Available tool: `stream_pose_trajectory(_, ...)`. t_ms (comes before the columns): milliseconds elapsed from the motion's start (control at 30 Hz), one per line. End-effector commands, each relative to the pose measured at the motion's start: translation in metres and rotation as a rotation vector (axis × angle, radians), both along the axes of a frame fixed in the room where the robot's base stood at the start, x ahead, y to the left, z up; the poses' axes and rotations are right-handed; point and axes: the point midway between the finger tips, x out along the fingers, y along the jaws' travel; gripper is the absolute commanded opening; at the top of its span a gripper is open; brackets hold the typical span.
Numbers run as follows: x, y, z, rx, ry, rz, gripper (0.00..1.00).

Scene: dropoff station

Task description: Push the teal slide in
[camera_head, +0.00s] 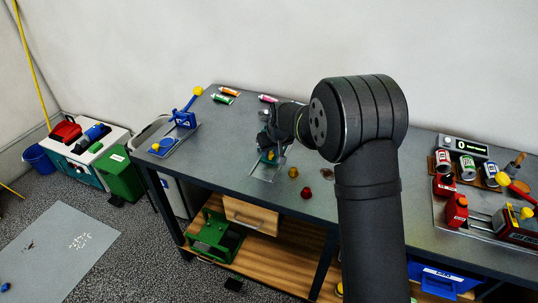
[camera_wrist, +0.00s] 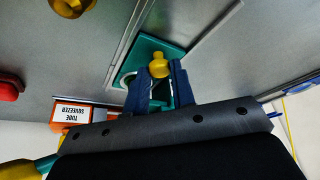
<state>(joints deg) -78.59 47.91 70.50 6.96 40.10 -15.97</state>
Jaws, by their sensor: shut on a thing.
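The teal slide (camera_wrist: 172,49) is a flat teal piece with a yellow knob (camera_wrist: 159,66), lying along a metal track in the wrist view. My gripper (camera_wrist: 159,72) has its two blue fingers on either side of the knob, shut on it. In the head view my gripper (camera_head: 268,147) is low over the bench at the slide's grey base plate (camera_head: 264,172). My arm and gripper hide most of the slide there, so how far in it sits cannot be told.
An orange box labelled "TUBE SQUEEZER" (camera_wrist: 73,112) is close beside the fingers. A brass knob (camera_head: 293,172) and a red knob (camera_head: 306,193) stand on the bench (camera_head: 225,160) to the right. Tubes (camera_head: 222,98) lie behind. A blue lever device (camera_head: 185,118) stands left.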

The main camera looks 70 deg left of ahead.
Motion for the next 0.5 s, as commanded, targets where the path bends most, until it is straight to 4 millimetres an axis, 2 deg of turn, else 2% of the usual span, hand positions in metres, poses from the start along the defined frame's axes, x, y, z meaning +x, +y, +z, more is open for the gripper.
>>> stream_pose_trajectory(167, 0.0039, 0.0027, 0.0018, 0.012, -0.005, -0.003, 0.0)
stream_pose_trajectory(200, 0.0041, 0.0029, 0.0018, 0.012, -0.006, -0.004, 0.25)
stream_pose_trajectory(300, 0.0038, 0.0028, 0.0017, 0.012, -0.005, -0.003, 0.45)
stream_pose_trajectory(500, 0.0028, 0.002, 0.0012, 0.009, -0.004, -0.003, 0.45)
